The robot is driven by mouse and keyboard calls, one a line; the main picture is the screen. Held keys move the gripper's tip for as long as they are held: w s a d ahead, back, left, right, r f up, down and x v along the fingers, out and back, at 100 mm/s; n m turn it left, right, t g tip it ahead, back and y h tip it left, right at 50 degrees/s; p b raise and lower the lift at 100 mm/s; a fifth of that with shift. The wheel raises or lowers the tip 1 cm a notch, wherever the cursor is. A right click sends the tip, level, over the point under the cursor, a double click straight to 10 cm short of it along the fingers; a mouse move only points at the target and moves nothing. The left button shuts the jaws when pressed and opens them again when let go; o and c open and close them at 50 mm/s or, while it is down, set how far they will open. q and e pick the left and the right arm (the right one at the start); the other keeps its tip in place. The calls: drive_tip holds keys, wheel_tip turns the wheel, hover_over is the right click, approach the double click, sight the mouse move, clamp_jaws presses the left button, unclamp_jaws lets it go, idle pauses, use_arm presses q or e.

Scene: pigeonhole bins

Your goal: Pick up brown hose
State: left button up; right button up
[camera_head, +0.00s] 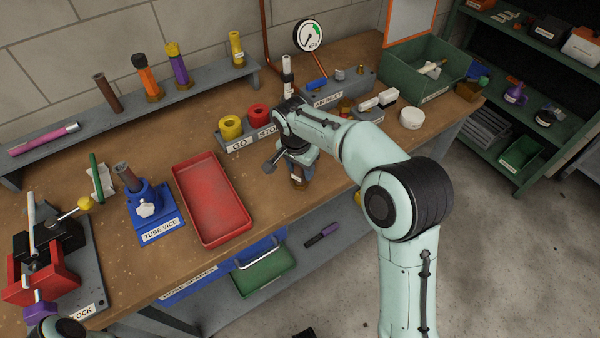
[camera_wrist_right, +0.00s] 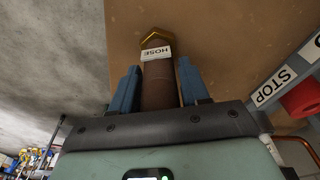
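The brown hose (camera_wrist_right: 158,88) shows in the right wrist view, with a white HOSE label and a brass hex end pointing away from the wrist. My right gripper (camera_wrist_right: 160,82) has one blue finger close against each side of it and appears shut on it. In the head view my right gripper (camera_head: 299,162) is at the front of the workbench, right of the red tray, and hides most of the hose. The hose's lower end (camera_head: 298,182) shows below the fingers, at the bench top; I cannot tell whether it touches. My left gripper is not in view.
The red tray (camera_head: 213,200) is left of my right gripper, and the GO/STOP block (camera_head: 240,143) is behind it. A blue tube vice (camera_head: 157,212) stands further left. A rear shelf (camera_head: 130,112) holds several upright tubes. A green bin (camera_head: 432,85) is at the back right.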

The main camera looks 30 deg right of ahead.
clamp_jaws()
drive_tip(key=shift+r, duration=0.1)
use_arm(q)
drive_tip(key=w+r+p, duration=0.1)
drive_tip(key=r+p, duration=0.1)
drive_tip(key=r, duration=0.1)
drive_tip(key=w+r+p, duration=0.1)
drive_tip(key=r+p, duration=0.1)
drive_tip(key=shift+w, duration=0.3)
use_arm(e)
wheel_tip(320, 180, up, 20)
